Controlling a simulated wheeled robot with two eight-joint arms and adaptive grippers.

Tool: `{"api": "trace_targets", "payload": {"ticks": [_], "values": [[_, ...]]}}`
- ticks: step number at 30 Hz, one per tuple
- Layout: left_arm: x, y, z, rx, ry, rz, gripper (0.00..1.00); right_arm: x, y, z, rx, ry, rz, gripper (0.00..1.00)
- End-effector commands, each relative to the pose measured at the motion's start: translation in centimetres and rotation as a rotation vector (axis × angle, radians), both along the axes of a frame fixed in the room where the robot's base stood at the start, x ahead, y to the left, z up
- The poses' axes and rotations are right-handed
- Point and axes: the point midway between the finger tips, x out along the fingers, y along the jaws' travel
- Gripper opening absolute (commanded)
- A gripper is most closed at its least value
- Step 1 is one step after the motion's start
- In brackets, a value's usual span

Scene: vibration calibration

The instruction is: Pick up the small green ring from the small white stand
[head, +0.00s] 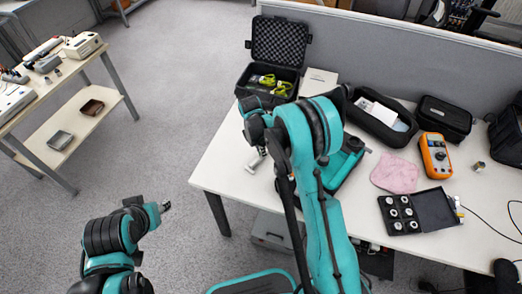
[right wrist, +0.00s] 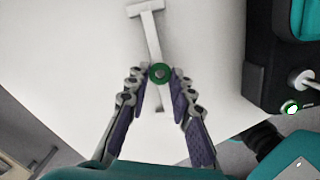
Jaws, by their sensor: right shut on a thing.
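The small green ring (right wrist: 159,73) shows in the right wrist view between the fingertips of my right gripper (right wrist: 159,84). The gripper is shut on it, and the ring's centre looks grey. Below the fingertips a pale T-shaped tool (right wrist: 147,22) lies on the white table; it also shows in the head view (head: 256,161). In the head view the right fingers are mostly hidden by my own arm. I cannot make out the small white stand for certain. My left gripper (head: 166,207) is over the floor, away from the table; its fingers are too small to judge.
In the head view an open black case (head: 270,82) stands at the back of the table. A ring case (head: 403,211), a pink cloth (head: 395,174) and an orange meter (head: 436,155) lie on the right. The wrist view shows a dark block (right wrist: 272,55) at right.

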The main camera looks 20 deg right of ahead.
Motion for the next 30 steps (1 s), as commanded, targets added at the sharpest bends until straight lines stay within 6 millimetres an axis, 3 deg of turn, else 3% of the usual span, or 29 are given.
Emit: {"api": "trace_targets", "payload": {"ticks": [6, 15, 22, 30], "values": [[0.0, 0.0, 2.0, 0.0, 0.0, 0.0, 0.4, 0.0, 0.0, 4.4, 0.0, 0.0, 0.0, 0.14], [0.0, 0.0, 3.9, 0.0, 0.0, 0.0, 0.4, -4.6, -5.2, 8.3, 0.0, -0.001, -0.004, 0.14], [0.0, 0.0, 4.8, 0.0, 0.0, 0.0, 0.4, -7.0, -7.9, 10.4, 0.0, 0.0, -0.002, 0.14], [0.0, 0.0, 5.6, 0.0, 0.0, 0.0, 0.4, -7.8, -8.7, 11.8, 0.0, 0.0, 0.0, 0.14]]}}
